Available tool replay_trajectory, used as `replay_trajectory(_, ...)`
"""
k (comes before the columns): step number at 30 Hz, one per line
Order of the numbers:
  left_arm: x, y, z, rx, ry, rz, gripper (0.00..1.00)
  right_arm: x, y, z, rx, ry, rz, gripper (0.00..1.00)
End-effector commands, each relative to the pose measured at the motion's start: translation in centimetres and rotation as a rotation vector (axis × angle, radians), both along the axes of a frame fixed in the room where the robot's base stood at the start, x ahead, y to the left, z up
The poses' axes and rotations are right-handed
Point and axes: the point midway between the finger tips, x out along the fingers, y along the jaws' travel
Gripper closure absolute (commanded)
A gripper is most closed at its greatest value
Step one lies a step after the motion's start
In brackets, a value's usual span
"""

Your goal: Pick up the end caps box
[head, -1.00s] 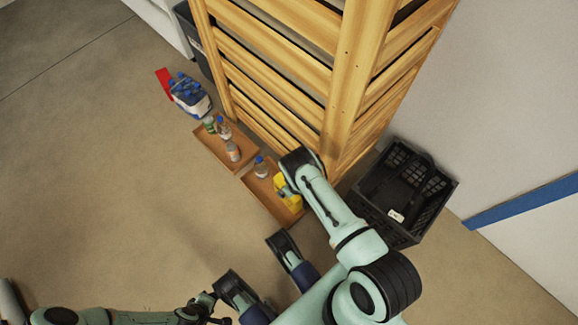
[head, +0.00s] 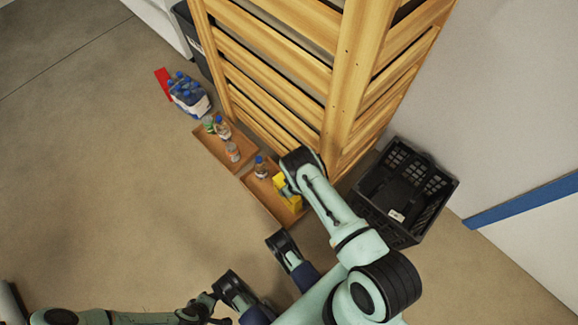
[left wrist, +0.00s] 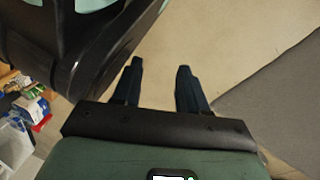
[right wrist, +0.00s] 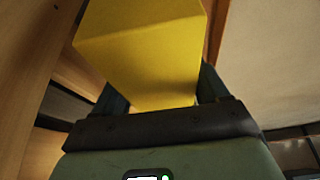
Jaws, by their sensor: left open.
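A yellow box (head: 291,196), which I take to be the end caps box, stands in the nearer orange-brown tray (head: 268,199) on the floor by the wooden rack. My right gripper (head: 286,184) is down at this box, mostly hidden by its own wrist. In the right wrist view the yellow box (right wrist: 150,60) fills the space between the right fingers (right wrist: 165,95), one on each side. Whether they press on it is unclear. My left gripper (left wrist: 160,68) is open and empty above bare floor, away from the box.
A bottle (head: 261,168) stands in the same tray. A second tray (head: 212,147) beside it holds several bottles. The wooden rack (head: 330,110) rises close behind. A black crate (head: 432,205) is at right, a bottle pack (head: 190,97) farther back. Floor at left is clear.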

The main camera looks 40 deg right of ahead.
Motion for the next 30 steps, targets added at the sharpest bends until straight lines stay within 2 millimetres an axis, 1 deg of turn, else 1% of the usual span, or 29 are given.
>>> replay_trajectory(1,0.0,0.0,0.0,0.000,0.000,0.000,0.57,0.0,0.0,0.0,0.000,0.000,0.000,0.79)
replay_trajectory(3,0.0,0.0,0.0,0.000,0.000,0.000,0.57,0.1,0.0,0.0,0.000,-0.002,0.000,0.98)
replay_trajectory(11,0.0,0.0,0.1,0.000,0.000,0.000,0.57,0.1,0.0,0.1,0.000,-0.002,0.000,0.98)
replay_trajectory(16,-0.1,0.0,0.9,0.000,-0.002,0.000,0.57,0.1,0.1,0.9,0.001,-0.002,0.001,0.98)
replay_trajectory(20,1.4,-0.2,2.1,0.003,-0.053,-0.003,0.57,0.2,0.0,2.9,0.001,-0.004,-0.002,0.98)
replay_trajectory(26,4.8,-0.7,5.4,0.008,-0.165,-0.010,0.57,0.2,0.0,7.6,0.001,-0.006,-0.002,0.98)
replay_trajectory(29,4.9,-1.3,6.8,-0.001,-0.176,-0.017,0.57,0.2,0.0,10.3,0.001,-0.005,-0.002,0.98)
replay_trajectory(30,4.3,-1.6,7.1,-0.009,-0.161,-0.022,0.57,0.2,0.0,11.3,0.000,-0.006,-0.003,0.98)
